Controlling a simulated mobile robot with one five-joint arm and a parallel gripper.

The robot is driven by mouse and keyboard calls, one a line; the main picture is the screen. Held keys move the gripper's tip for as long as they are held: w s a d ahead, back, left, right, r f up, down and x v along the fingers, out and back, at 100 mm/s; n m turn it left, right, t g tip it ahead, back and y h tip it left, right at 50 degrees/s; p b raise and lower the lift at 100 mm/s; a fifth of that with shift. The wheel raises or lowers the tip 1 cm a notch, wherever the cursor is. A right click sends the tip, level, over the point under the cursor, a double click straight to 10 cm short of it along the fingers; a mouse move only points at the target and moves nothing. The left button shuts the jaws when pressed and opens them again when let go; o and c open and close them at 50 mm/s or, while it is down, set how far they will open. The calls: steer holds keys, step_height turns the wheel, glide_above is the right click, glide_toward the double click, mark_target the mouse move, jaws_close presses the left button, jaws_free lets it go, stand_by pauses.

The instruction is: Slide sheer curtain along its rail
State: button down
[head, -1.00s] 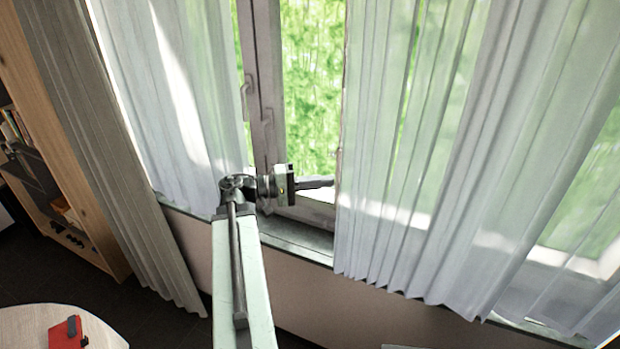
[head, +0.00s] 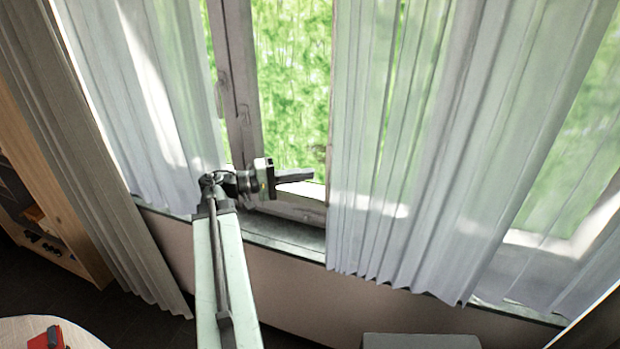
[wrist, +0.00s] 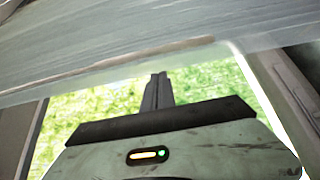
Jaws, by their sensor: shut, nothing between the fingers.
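A sheer white curtain (head: 400,180) hangs in folds over the right part of the window in the head view. Another sheer white panel (head: 145,100) hangs at the left. My gripper (head: 312,175) is shut and empty in the gap between them, pointing right. Its tip is a little left of the right panel's free edge and looks apart from it. In the wrist view the shut fingers (wrist: 158,78) point toward pale sheer cloth (wrist: 120,40) that spans the top of the picture. The curtain rail is out of view.
A window frame (head: 235,95) with handles and a sill (head: 285,238) lie behind my gripper. A heavier grey curtain (head: 115,220) hangs far left, beside a wooden shelf (head: 75,240). A round table with a red object (head: 48,340) is at lower left. A grey box-like top (head: 420,341) shows below.

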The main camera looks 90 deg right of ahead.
steer(key=v, duration=1.1)
steer(key=shift+d, duration=0.35)
